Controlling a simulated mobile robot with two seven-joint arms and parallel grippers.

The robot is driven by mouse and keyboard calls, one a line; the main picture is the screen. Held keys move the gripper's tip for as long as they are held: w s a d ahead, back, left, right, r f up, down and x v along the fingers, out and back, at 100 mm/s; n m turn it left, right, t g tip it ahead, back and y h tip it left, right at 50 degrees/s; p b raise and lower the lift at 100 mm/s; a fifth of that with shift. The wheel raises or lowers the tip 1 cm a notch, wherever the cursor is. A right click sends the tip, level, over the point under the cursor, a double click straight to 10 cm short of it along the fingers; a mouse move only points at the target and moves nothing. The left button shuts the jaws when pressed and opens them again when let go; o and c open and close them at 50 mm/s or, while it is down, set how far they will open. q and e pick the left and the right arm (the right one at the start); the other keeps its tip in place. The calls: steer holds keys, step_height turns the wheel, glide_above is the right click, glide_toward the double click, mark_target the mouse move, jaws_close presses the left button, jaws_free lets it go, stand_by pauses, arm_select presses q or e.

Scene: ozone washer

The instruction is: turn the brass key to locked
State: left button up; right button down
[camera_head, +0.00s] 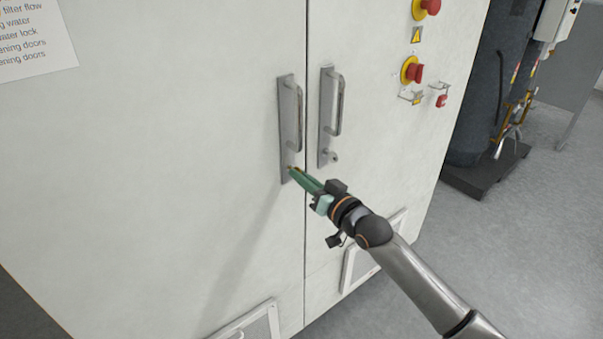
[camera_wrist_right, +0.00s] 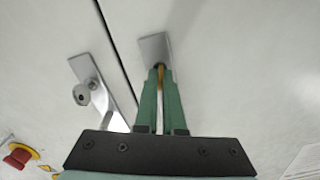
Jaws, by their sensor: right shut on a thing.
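The brass key (camera_wrist_right: 160,74) sits at the lower end of the left door's handle plate (camera_head: 290,120). My right gripper (camera_head: 294,172) is shut on it, with its green fingers on either side of the key in the right wrist view (camera_wrist_right: 160,85). The fingers hide most of the key, so its turn angle is hard to tell. A silver key (camera_wrist_right: 82,95) sits in the right door's handle plate (camera_head: 326,110), clear of my gripper. My left gripper is not in view.
The cabinet's handles (camera_head: 298,118) stand out just above my fingers. Red stop knobs (camera_head: 413,72) and a small red padlock (camera_head: 441,101) are on the cabinet's right side. Vent grilles (camera_head: 250,325) sit low on the doors.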

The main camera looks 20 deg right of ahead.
steer(key=n+p, duration=0.1)
steer(key=n, duration=0.2)
steer(key=shift+n, duration=0.3)
stand_by(0.3)
steer(key=c, duration=1)
jaws_free()
steer(key=v, duration=1.2)
steer(key=shift+s+d+b, duration=0.1)
steer(key=shift+s+b, duration=0.15)
steer(key=shift+b, duration=0.1)
